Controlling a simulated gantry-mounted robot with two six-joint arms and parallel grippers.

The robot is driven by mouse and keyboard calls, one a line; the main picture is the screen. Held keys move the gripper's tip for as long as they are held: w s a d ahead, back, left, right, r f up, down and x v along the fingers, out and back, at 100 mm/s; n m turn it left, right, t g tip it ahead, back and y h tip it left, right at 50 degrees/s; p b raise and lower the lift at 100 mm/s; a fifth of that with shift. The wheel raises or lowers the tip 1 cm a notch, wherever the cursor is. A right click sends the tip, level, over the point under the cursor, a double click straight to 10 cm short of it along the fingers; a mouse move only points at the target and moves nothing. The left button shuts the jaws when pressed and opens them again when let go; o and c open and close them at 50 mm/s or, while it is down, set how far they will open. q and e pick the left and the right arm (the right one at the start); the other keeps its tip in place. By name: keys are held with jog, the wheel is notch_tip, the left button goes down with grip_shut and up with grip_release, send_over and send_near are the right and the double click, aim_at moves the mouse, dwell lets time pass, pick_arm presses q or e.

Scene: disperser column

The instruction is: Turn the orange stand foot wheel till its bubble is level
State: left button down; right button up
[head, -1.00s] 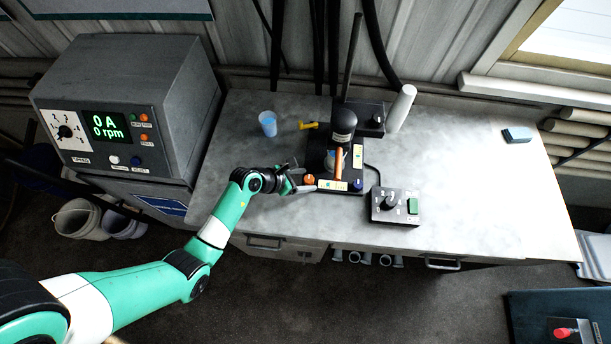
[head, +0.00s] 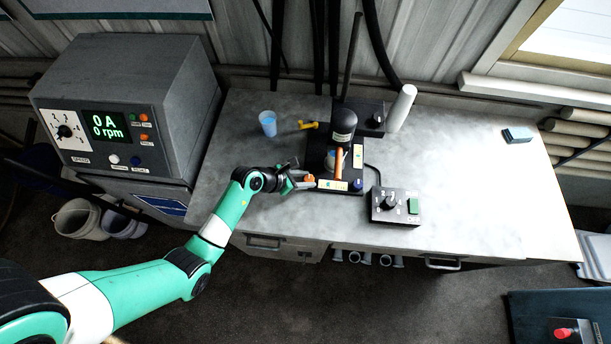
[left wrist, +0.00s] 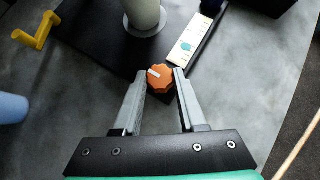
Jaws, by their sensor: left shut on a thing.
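The orange stand foot wheel (left wrist: 160,77) sits at the near left corner of the black stand base (left wrist: 105,45), a white mark on its top. It also shows in the head view (head: 309,179). My left gripper (left wrist: 161,80) is shut on it, one finger on each side. The pale bubble vial (left wrist: 195,33) on the base's front edge holds a green bubble, which shows toward the orange wheel's end. In the head view this vial (head: 333,185) lies between the orange wheel and the blue wheel (head: 357,186). My right gripper is out of view.
A yellow-handled piece (head: 308,125) and a blue cup (head: 268,123) stand left of the stand. A dark control box (head: 396,206) lies to its right. The dark motor head (head: 343,125) rises over the base. The bench's right side is mostly clear.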

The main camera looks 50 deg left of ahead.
pick_arm(q)
jog(key=shift+a+m, duration=0.1)
jog(key=shift+m, duration=0.2)
jog(key=shift+w+a+m+g+h, duration=0.1)
jog(key=shift+m+g+h, duration=0.2)
jog(key=shift+m+h, duration=0.6)
jog(key=m+h+b, duration=0.1)
jog(key=m+g+b, duration=0.1)
jog(key=shift+w+a+f+m+h, duration=0.1)
jog(key=shift+a+f+m+h, duration=0.05)
jog(key=shift+m+h, duration=0.2)
jog(key=m+g+h+b, duration=0.1)
jog(key=b, duration=0.1)
jog(key=m+b, duration=0.1)
jog(key=m, duration=0.1)
jog(key=shift+w+a+f+g+h+b, duration=0.1)
jog(key=shift+g+h+b, duration=0.25)
jog(key=shift+g, duration=0.05)
jog(key=shift+r+m+g+h+b, duration=0.2)
jog(key=shift+m+g+h+b, duration=0.3)
jog(key=shift+m+b, duration=0.5)
jog(key=shift+c, duration=2.3)
grip_release()
